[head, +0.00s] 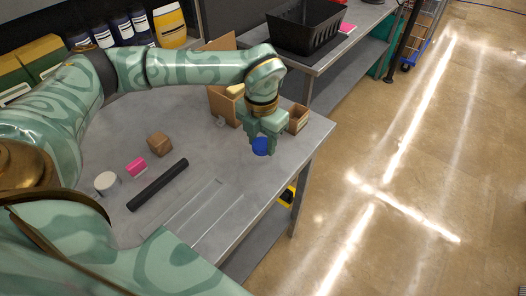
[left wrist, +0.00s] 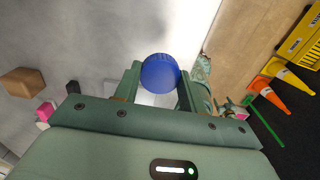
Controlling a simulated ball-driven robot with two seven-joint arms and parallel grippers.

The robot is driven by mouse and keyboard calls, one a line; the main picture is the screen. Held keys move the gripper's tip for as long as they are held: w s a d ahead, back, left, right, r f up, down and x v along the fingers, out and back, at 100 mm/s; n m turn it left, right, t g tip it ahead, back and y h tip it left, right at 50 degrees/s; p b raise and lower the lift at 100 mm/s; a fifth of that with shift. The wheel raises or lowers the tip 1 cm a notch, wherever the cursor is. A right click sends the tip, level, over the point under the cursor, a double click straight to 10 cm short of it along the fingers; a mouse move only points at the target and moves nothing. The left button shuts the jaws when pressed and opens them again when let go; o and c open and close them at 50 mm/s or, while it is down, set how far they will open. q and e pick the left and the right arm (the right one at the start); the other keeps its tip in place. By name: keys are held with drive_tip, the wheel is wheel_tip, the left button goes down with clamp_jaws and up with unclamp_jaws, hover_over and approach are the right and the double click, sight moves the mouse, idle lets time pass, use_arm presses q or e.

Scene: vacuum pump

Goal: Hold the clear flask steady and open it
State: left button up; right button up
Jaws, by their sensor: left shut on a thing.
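My left gripper (head: 263,143) points down over the far right end of the grey table. A round blue cap (head: 261,147) sits between its fingertips, and the gripper is shut on it. In the left wrist view the blue cap (left wrist: 160,73) shows as a round disc between the two fingers of the left gripper (left wrist: 157,80). A pale, whitish patch shows just below the cap there. I cannot clearly make out the clear body of the flask; the fingers and cap hide much of that spot. My right gripper is not in view.
The grey table (head: 190,205) holds a black bar (head: 158,185), a white cylinder (head: 106,183), a pink block (head: 136,167) and a brown block (head: 160,144). An open brown box (head: 298,118) stands close beside the gripper. The table's right edge is near.

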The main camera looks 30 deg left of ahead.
use_arm(q)
drive_tip(key=b, duration=0.1)
hover_over(263, 158)
wheel_tip(263, 158, down, 6)
drive_tip(key=shift+a+r, duration=0.1)
drive_tip(key=shift+r, duration=0.15)
wheel_tip(263, 158, down, 3)
drive_tip(key=shift+b, duration=0.5)
drive_tip(key=o, duration=1.1)
drive_tip(key=shift+r+p, duration=1.3)
drive_tip(key=shift+r, duration=4.8)
